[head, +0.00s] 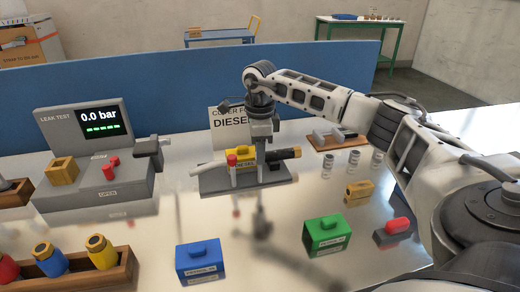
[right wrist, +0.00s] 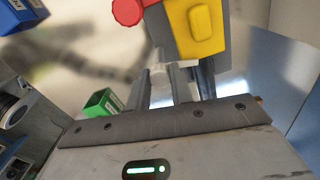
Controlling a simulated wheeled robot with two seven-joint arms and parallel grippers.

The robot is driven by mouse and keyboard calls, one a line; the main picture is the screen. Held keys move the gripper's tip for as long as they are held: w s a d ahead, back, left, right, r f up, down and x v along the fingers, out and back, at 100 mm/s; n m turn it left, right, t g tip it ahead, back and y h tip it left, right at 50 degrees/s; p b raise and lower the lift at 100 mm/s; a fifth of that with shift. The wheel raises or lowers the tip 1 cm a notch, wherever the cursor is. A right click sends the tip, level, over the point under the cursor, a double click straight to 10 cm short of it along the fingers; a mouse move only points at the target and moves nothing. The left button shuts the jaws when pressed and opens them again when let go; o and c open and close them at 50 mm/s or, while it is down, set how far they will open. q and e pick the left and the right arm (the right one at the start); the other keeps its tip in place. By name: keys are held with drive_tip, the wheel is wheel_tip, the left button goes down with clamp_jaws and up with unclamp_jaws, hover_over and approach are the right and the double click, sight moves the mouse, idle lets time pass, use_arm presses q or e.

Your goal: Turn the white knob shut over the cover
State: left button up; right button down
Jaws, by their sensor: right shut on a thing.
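The yellow cover (head: 241,156) sits on a grey dispenser frame (head: 218,184) at the middle of the table. It also shows in the right wrist view (right wrist: 197,28). My right gripper (head: 261,150) points down at the right end of the cover. In the right wrist view its fingers (right wrist: 165,78) are closed on a small pale piece, the white knob (right wrist: 158,76), beside the cover. The fingers hide most of the knob, so its turn angle cannot be told. A red knob (head: 232,160) is at the cover's left end. My left gripper is out of view.
A sign reading DIESEL (head: 231,121) stands behind the frame. The leak tester (head: 85,135) reading 0.0 bar is at left. Blue (head: 202,262) and green (head: 326,236) blocks stand in front. A tool tray (head: 338,142) is at right. A blue partition (head: 180,92) closes the back.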

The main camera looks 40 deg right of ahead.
drive_tip(key=shift+r+n, duration=0.15)
drive_tip(key=shift+n, duration=0.95)
drive_tip(key=c, duration=1.2)
unclamp_jaws()
drive_tip(key=shift+c, duration=0.2)
wheel_tip(320, 180, up, 16)
